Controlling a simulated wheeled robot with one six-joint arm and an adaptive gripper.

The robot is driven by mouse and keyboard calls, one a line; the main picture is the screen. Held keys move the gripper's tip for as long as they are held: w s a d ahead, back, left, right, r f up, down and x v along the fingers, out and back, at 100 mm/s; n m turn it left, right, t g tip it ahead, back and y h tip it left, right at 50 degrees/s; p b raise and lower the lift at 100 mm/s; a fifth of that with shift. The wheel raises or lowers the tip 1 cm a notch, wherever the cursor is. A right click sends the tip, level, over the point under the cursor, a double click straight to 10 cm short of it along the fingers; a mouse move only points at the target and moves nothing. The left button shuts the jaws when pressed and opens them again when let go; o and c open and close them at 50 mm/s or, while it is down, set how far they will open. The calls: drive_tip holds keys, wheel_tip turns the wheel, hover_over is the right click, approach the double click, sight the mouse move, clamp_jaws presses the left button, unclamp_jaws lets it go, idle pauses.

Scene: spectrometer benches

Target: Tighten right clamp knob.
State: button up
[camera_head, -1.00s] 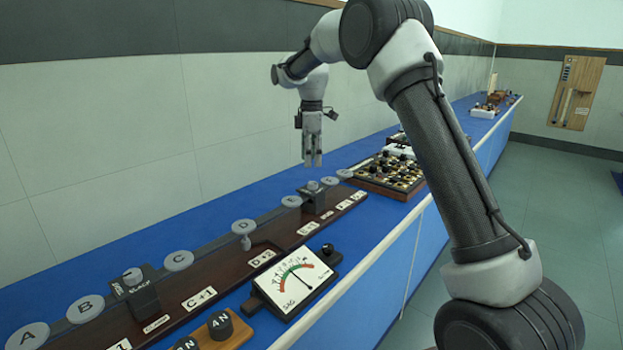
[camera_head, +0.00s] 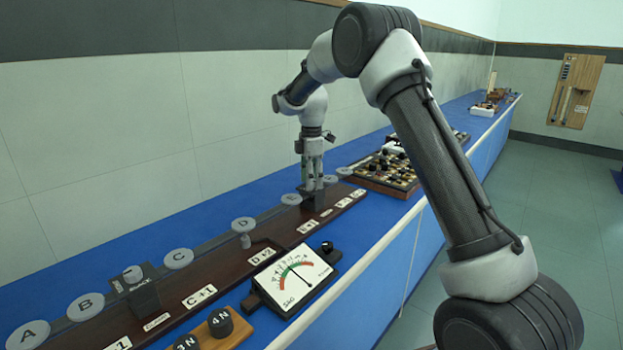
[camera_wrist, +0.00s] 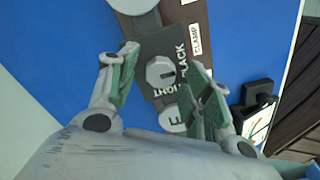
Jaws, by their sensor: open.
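The right clamp knob (camera_wrist: 161,73) is a pale grey, faceted knob on a dark plate (camera_wrist: 158,45) marked "RIGHT" and "SLACK". In the wrist view it lies between the spread fingers of my gripper (camera_wrist: 160,62), with a gap to each; finger contact cannot be seen. In the head view my gripper (camera_head: 312,188) points straight down at the clamp on the dark rail (camera_head: 240,270), and its fingers hide most of the knob. My gripper is open and holds nothing.
Grey lettered discs, such as disc D (camera_head: 243,224), flank the clamp along the rail. The left clamp (camera_head: 140,292) stands nearer. A dial meter (camera_head: 292,280) sits in front of the rail, and a board of plugs (camera_head: 382,172) lies beyond. The wall is behind.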

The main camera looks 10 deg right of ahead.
drive_tip(key=c, duration=1)
drive_tip(key=shift+m, duration=0.3)
drive_tip(key=m, duration=0.3)
drive_tip(key=shift+m, duration=0.3)
drive_tip(key=m, duration=0.4)
drive_tip(key=shift+w+m, duration=0.1)
drive_tip(key=shift+m, duration=0.2)
drive_tip(key=m, duration=0.4)
drive_tip(key=shift+d+m, duration=0.1)
drive_tip(key=shift+m, duration=2.4)
